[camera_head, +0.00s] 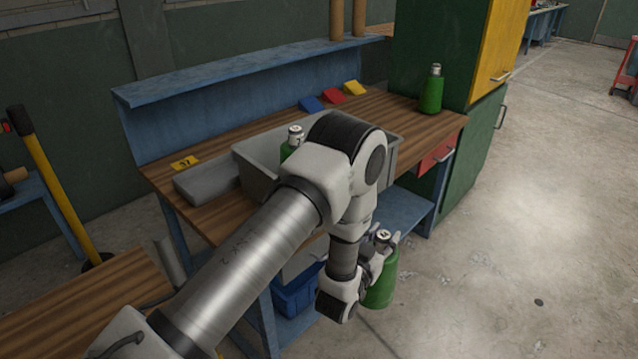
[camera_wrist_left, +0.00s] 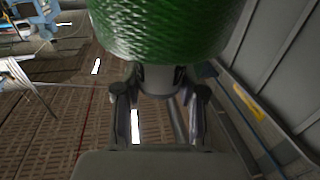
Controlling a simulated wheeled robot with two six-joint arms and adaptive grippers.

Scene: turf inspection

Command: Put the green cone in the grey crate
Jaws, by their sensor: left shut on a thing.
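I see no cone; the green things here are bottle-shaped with pale metal tops. My left gripper (camera_head: 381,248) is shut on one green bottle (camera_head: 381,282) near its neck, held roughly upright in front of the bench. In the left wrist view its textured green body (camera_wrist_left: 165,30) fills the top, with the fingers (camera_wrist_left: 158,100) at its narrow grey neck. The grey crate (camera_head: 256,181) stands on the bench, partly hidden by my left arm. A second green bottle (camera_head: 290,150) shows inside it. A third green bottle (camera_head: 431,92) stands at the bench's right end. My right gripper is out of view.
The wooden bench (camera_head: 425,117) carries a flat grey piece (camera_head: 205,184), a yellow tag (camera_head: 184,163), and blue, red and yellow blocks (camera_head: 331,96). A blue bin (camera_head: 296,296) sits below. A green cabinet (camera_head: 440,40) stands behind. Floor (camera_head: 530,240) at right is clear.

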